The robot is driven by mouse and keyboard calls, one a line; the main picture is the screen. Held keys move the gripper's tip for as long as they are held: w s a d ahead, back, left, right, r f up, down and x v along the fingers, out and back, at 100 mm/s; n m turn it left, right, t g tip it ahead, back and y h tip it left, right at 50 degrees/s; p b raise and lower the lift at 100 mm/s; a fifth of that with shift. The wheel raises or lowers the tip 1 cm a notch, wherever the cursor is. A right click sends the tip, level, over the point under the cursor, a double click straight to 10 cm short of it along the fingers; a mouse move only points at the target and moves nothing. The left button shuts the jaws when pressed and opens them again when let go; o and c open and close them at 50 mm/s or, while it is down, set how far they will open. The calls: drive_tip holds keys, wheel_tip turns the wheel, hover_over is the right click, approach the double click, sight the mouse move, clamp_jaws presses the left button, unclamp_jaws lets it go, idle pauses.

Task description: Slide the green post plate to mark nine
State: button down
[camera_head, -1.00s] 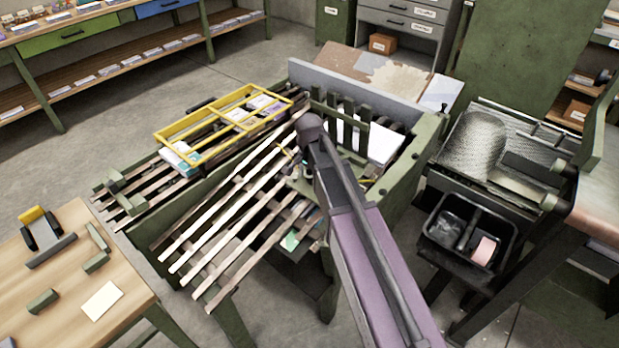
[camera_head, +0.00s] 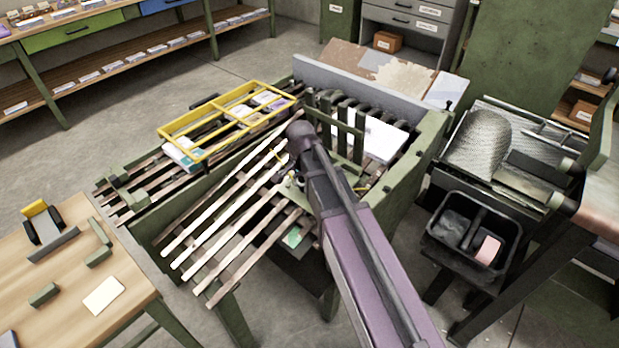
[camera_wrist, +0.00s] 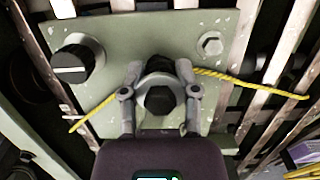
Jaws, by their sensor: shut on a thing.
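The green post plate (camera_wrist: 120,52) lies across slatted rails in the wrist view, with a black knob at its left, a hex bolt at its right and a dark central post (camera_wrist: 159,98). My gripper (camera_wrist: 160,84) is shut around this post, one finger on each side. A yellow cord (camera_wrist: 240,83) runs from behind the post out to both sides. In the head view a small part of the plate (camera_head: 291,188) shows beside my arm, which hides my gripper. I cannot make out any numbered marks.
A green slatted fence (camera_head: 337,135) and white sheets (camera_head: 375,137) stand near my arm inside the green frame. A yellow divided tray (camera_head: 228,121) sits behind the pale slats (camera_head: 215,222). A wooden table (camera_head: 60,285) is at left, a black bin (camera_head: 470,235) at right.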

drive_tip(key=shift+s+a+f, duration=0.1)
drive_tip(key=shift+s+a, duration=0.2)
drive_tip(key=shift+s, duration=0.05)
drive_tip(key=shift+c, duration=1.8)
unclamp_jaws()
drive_tip(key=shift+w, duration=0.1)
